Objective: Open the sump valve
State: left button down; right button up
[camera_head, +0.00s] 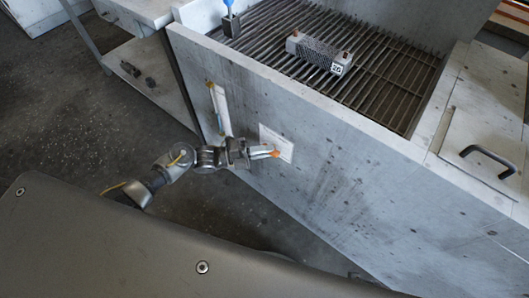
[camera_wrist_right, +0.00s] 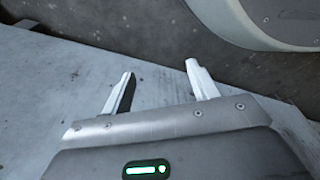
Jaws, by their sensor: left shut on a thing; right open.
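The sump valve appears to be the small fitting with an orange-tipped handle (camera_head: 274,154) on the front wall of the grey housing, in front of a white plate (camera_head: 281,140). My left gripper (camera_head: 252,153) is at this handle in the head view and is shut on it. The fingers hide most of the handle and the valve body, so I cannot tell how far it is turned. My right gripper (camera_wrist_right: 160,68) shows in the right wrist view with its two fingers apart and nothing between them. It is not in the head view.
The grey housing (camera_head: 340,135) has a slatted grate (camera_head: 395,85) on top, carrying a ribbed metal block (camera_head: 318,53) and a blue-handled tool (camera_head: 230,18). A lid with a black handle (camera_head: 487,157) is at right. A side table (camera_head: 140,12) stands at left. Floor (camera_head: 95,120) left of the housing is open.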

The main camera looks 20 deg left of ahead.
pick_arm(q)
jog(key=n+t+y+b, duration=0.2)
jog(key=n+t, duration=0.3)
jog(key=n, duration=0.3)
jog(key=n+t+y+b, duration=0.2)
jog(key=n+t, duration=0.4)
jog(key=n, duration=0.3)
jog(key=d+f+n+t+y+b, duration=0.1)
jog(key=n+t+y+b, duration=0.2)
jog(key=n+t, duration=0.3)
jog(key=shift+s+n+b, duration=0.2)
jog(key=shift+n+b, duration=0.4)
jog(key=shift+n, duration=0.9)
pick_arm(e)
jog(key=w+a+r+t, duration=0.1)
jog(key=w+r+t, duration=0.1)
jog(key=r, duration=1.7)
jog(key=shift+w+a+r, duration=0.2)
jog(key=shift+w+r, duration=0.1)
jog(key=shift+w, duration=0.25)
pick_arm(q)
jog(key=shift+n+t+y, duration=0.3)
pick_arm(e)
jog(key=shift+s, duration=0.15)
pick_arm(q)
jog(key=c, duration=1.5)
grip_release()
jog(key=shift+o, duration=0.2)
